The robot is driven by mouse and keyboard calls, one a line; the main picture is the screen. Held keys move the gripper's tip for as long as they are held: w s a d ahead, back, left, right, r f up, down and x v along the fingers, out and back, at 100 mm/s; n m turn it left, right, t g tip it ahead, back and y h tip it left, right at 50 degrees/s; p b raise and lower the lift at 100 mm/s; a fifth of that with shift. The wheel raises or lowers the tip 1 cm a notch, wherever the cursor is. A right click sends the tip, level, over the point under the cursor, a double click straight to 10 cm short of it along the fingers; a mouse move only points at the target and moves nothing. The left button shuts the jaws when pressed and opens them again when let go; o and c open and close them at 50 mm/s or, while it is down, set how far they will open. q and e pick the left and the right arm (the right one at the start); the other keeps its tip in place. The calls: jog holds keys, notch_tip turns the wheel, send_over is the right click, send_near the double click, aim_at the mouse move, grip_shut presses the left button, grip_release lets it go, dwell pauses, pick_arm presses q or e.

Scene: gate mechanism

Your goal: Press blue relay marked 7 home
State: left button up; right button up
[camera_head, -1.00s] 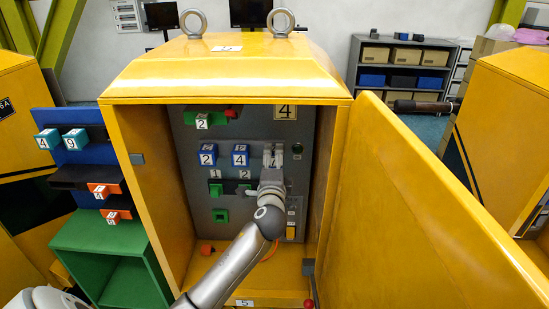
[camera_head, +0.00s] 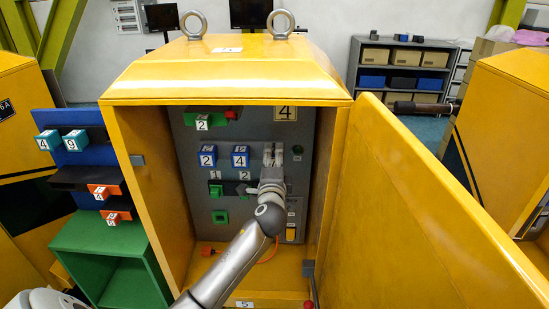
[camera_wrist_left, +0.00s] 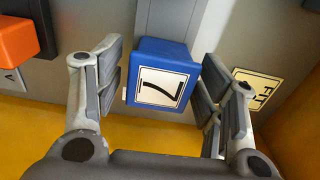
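The blue relay marked 7 (camera_wrist_left: 160,75) shows in the left wrist view, with its white number plate facing the camera. My left gripper (camera_wrist_left: 161,62) has one finger on each side of it. A narrow gap shows on the left side; contact on the right side cannot be told. In the head view my left gripper (camera_head: 272,155) is inside the yellow cabinet (camera_head: 225,80), at the right part of the grey panel (camera_head: 245,125), and mostly hides this relay. How deep the relay sits is hidden. My right gripper is not in view.
The open yellow door (camera_head: 420,210) stands on the right.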

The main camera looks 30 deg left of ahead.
pick_arm(q)
jog(key=c, duration=0.8)
jog(key=shift+c, duration=0.2)
jog(key=shift+w+a, duration=0.1)
jog(key=shift+w, duration=0.05)
jog(key=o, duration=1.1)
jog(key=v, duration=1.2)
